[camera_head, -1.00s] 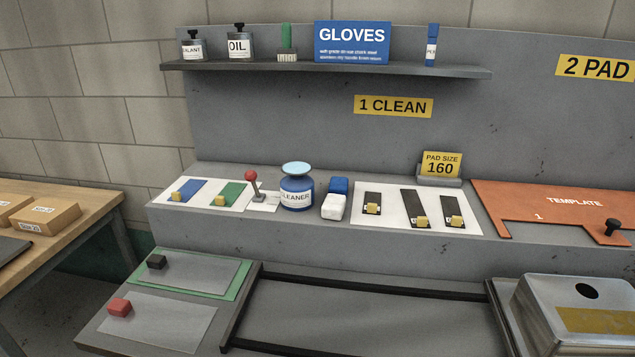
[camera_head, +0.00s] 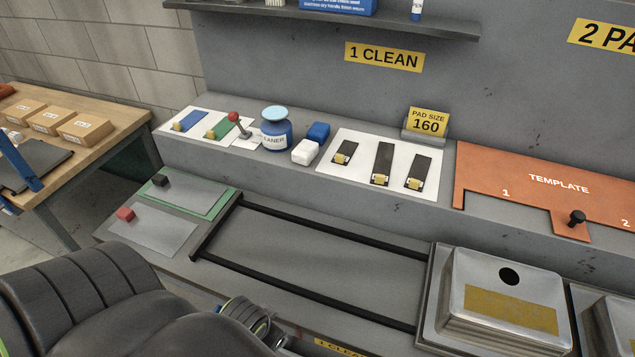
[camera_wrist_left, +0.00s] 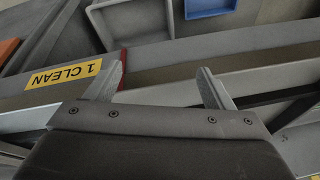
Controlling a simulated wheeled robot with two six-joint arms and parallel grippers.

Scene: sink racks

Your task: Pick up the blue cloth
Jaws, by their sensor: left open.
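The blue cloth (camera_head: 190,119) lies flat on a white sheet at the left end of the ledge, with a yellow tab at its lower end. A green cloth (camera_head: 221,126) lies just to its right. My left arm reaches in at the lower left of the head view, well in front of and below the cloth. My left gripper (camera_wrist_left: 162,72) is open and empty in the left wrist view, near a "1 CLEAN" label (camera_wrist_left: 63,75). The blue cloth does not show in that view. My right gripper is not in view.
A red-knobbed lever (camera_head: 237,123) and a blue cleaner jar (camera_head: 276,131) stand right of the cloths. A blue-and-white block (camera_head: 311,143) is beside the jar. A metal box (camera_head: 505,300) is at lower right. The wrist view shows a grey bin (camera_wrist_left: 133,20) and a blue bin (camera_wrist_left: 208,6).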

